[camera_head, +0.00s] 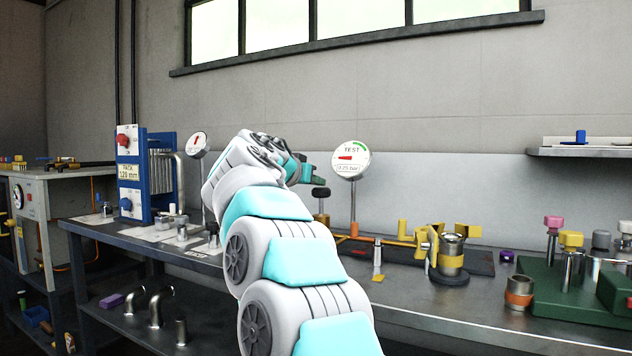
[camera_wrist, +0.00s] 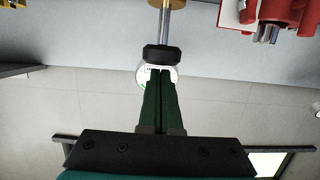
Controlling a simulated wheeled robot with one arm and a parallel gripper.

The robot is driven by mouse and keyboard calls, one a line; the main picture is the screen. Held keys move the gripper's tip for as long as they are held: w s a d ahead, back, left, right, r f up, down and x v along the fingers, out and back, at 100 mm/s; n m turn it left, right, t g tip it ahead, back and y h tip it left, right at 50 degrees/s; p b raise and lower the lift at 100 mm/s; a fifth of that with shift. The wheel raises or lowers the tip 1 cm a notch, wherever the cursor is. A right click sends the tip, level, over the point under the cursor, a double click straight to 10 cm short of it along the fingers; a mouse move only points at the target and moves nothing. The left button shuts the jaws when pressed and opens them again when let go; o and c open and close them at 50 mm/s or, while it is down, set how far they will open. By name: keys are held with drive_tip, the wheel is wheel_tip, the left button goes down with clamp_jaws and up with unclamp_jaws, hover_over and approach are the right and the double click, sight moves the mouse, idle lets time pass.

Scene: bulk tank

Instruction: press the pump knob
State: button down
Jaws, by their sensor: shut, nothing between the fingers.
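The pump knob (camera_head: 321,192) is a black, rounded cap on an upright metal stem with a brass part below. In the wrist view the picture is upside down; there the knob (camera_wrist: 162,55) is in the middle with its stem running up to the top edge. My gripper (camera_head: 320,181) has its dark green fingers closed together and empty, just above the knob in the head view. In the wrist view the fingertips (camera_wrist: 161,71) meet the knob's edge in the picture. I cannot tell if they touch it.
A round TEST gauge (camera_head: 351,160) stands on a post right of the knob; it is partly hidden behind the fingers in the wrist view. A yellow clamp fitting (camera_head: 426,241) is farther right. A blue plate pack (camera_head: 160,176) stands left. The wall above is clear.

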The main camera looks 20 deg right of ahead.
sight(316, 195)
drive_tip(key=shift+s+d+f+b, duration=0.1)
drive_tip(key=shift+d+f+b, duration=0.1)
drive_tip(key=shift+f+b, duration=0.7)
drive_tip(key=shift+s+d+f+b, duration=0.15)
drive_tip(key=shift+f+b, duration=0.1)
drive_tip(key=shift+b, duration=1.1)
drive_tip(key=shift+w+a+f+b, duration=0.15)
drive_tip(key=shift+f+b, duration=0.2)
drive_tip(key=shift+b, duration=0.25)
drive_tip(key=shift+w+a+f+b, duration=0.1)
drive_tip(key=shift+f+b, duration=0.25)
drive_tip(key=shift+b, duration=0.25)
drive_tip(key=shift+a, duration=0.15)
drive_tip(key=shift+r, duration=0.1)
